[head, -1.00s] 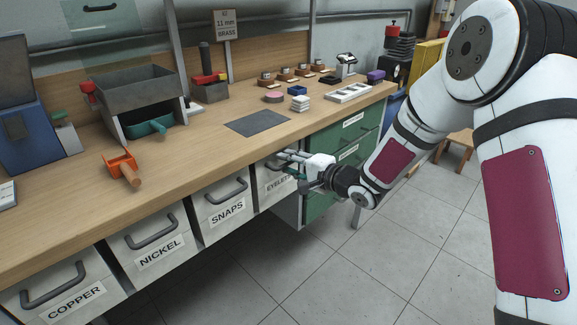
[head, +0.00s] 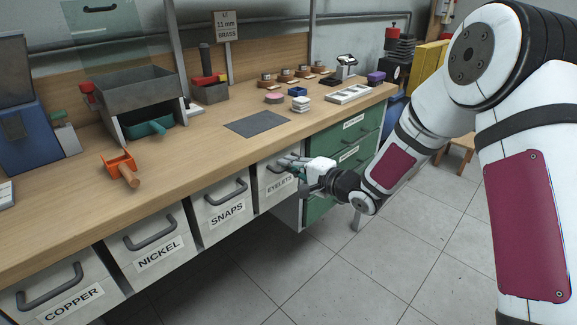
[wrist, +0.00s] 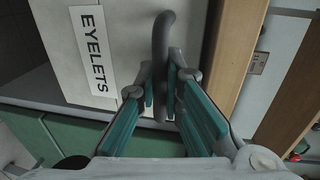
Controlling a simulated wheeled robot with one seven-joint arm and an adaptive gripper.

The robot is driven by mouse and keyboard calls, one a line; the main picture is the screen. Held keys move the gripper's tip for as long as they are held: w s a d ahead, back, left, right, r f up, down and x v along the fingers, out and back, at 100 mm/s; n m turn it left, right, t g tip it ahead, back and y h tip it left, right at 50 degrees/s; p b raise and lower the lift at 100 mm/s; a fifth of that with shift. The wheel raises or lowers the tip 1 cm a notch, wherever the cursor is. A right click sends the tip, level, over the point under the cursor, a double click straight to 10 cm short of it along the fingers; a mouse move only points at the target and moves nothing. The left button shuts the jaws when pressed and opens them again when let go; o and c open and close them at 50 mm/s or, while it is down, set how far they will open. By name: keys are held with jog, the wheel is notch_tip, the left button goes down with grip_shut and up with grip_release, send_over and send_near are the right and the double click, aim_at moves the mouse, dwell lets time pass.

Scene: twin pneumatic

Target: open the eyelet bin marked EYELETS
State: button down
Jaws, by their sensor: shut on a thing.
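The pale grey bin marked EYELETS (head: 270,182) hangs under the bench at the right end of the bin row. In the wrist view its front (wrist: 125,25) and label (wrist: 92,50) show turned on their side. My gripper (head: 287,163) is at its front. In the wrist view the dark grey bar handle (wrist: 161,40) runs between the two teal-padded fingers (wrist: 167,80), which are shut on it near one end. The handle is mostly hidden by my gripper in the head view. The bin front looks about level with its neighbours.
Bins marked SNAPS (head: 220,195), NICKEL (head: 150,240) and COPPER (head: 60,290) stand to the left. A green drawer unit (head: 365,140) is close on the right. The wooden bench edge (wrist: 235,50) lies just above the handle. The floor in front (head: 400,260) is clear.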

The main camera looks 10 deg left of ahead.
jog(key=s+d+f+t+y+b, duration=0.3)
jog(key=s+d+f+y+b, duration=0.1)
jog(key=s+d+f+b, duration=0.1)
jog(key=shift+s+d+f+b, duration=0.3)
jog(key=shift+d+f+b, duration=0.7)
jog(key=shift+b, duration=0.9)
jog(key=shift+d+r, duration=0.15)
jog(key=shift+r, duration=0.05)
jog(key=c, duration=1.7)
grip_release()
jog(key=v, duration=1.2)
jog(key=shift+f, duration=0.15)
